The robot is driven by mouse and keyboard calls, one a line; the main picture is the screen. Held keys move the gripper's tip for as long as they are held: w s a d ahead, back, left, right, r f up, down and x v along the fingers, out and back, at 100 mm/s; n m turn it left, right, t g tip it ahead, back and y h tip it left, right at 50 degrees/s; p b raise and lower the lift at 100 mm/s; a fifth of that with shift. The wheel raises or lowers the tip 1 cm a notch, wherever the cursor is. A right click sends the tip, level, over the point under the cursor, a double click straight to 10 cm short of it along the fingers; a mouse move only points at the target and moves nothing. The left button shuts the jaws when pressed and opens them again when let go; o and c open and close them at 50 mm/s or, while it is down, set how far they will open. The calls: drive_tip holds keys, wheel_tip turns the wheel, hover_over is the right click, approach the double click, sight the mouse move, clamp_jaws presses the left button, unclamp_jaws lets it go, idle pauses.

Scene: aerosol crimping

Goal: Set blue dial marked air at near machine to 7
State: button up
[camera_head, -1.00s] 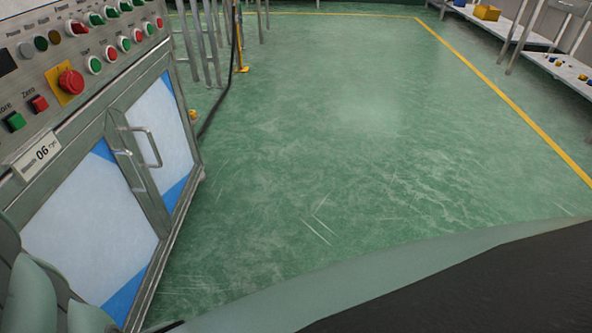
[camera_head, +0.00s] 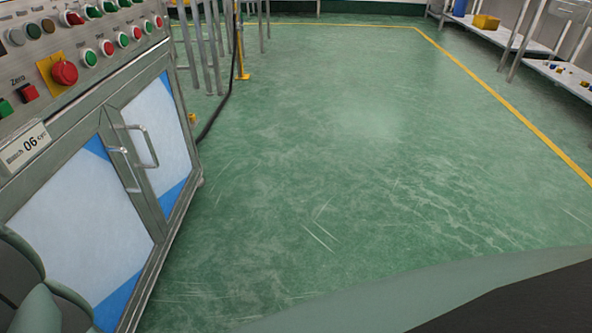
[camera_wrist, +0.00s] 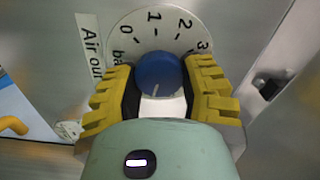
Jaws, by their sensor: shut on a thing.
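The blue dial (camera_wrist: 157,74) shows in the wrist view, in front of a round white scale plate (camera_wrist: 139,27) printed 0, 1, 2, 3 and partly "bar". A white mark on the dial's face points downward in the picture, away from the visible numbers. The rest of the scale is hidden behind the dial and my gripper. A label (camera_wrist: 91,48) reading "Air ou..." is beside the plate, cut off by a finger. My gripper (camera_wrist: 161,76) has its yellow and black fingers on both sides of the dial, shut on it. Neither shows in the head view.
A metal cabinet (camera_head: 118,175) with buttons, a red emergency button (camera_head: 64,72) and handled doors stands at left in the head view. Open green floor (camera_head: 350,150) lies to its right. Shelves (camera_head: 500,38) stand at far right. A black latch-like part (camera_wrist: 268,84) is right of the dial.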

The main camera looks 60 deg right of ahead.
drive_tip(key=shift+f, duration=0.1)
idle(0.3)
drive_tip(key=o, duration=1.2)
drive_tip(key=shift+s, duration=0.1)
drive_tip(key=v, duration=1.2)
